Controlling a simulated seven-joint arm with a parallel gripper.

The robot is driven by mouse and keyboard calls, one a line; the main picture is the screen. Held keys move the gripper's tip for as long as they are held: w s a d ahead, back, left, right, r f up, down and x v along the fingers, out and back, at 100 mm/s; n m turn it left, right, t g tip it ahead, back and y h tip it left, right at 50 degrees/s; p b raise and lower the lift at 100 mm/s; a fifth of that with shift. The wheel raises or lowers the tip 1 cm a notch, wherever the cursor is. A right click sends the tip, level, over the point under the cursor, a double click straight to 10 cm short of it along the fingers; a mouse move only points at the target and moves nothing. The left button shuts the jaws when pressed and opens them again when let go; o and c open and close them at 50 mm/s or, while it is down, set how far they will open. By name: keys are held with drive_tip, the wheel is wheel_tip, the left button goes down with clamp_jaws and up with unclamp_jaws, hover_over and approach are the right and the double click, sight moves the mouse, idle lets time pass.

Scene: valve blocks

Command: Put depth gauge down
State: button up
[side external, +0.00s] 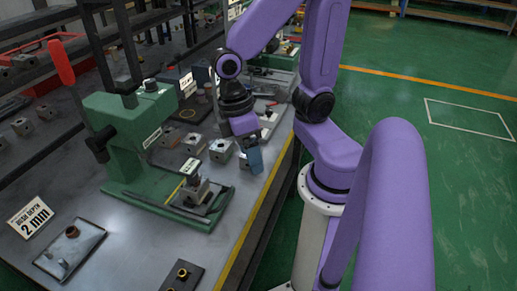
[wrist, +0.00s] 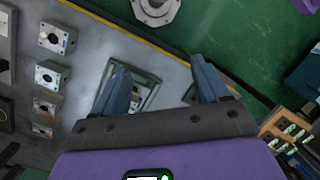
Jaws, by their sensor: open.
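My gripper (side external: 254,160) is open above the near edge of the bench in the side external view, pointing down. In the wrist view its two blue fingers (wrist: 160,66) are spread apart, with bare grey bench between their tips. A green-rimmed tray (wrist: 152,100) lies on the bench below, partly behind the left finger. Something dark and slim seems to lie in it, but I cannot tell whether it is the depth gauge. I cannot make out the depth gauge for sure in either view.
A green press (side external: 128,130) with a red-handled lever stands left of my gripper. Several metal valve blocks (side external: 221,150) sit behind; they also show in the wrist view (wrist: 52,76). A bush-depth sign (side external: 31,217) and a dark tray (side external: 70,250) lie front left.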

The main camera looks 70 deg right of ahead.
drive_tip(key=n+t, duration=0.1)
drive_tip(key=s+r+n, duration=0.1)
drive_tip(key=n, duration=0.1)
drive_tip(key=s+a+n+t, duration=0.1)
drive_tip(key=shift+s+r+n+t+y, duration=0.15)
drive_tip(key=shift+r+n+t+y, duration=0.15)
drive_tip(key=shift+r+n, duration=0.1)
idle(2.8)
drive_tip(key=m+y, duration=1.3)
drive_tip(key=m, duration=1.8)
approach(193, 161)
drive_tip(key=x, duration=0.4)
drive_tip(key=s+x, duration=0.1)
drive_tip(key=x, duration=0.2)
drive_tip(key=shift+w+x, duration=0.2)
drive_tip(key=shift+x, duration=1.1)
drive_tip(key=shift+w+x, duration=0.2)
drive_tip(key=shift+x, duration=1.1)
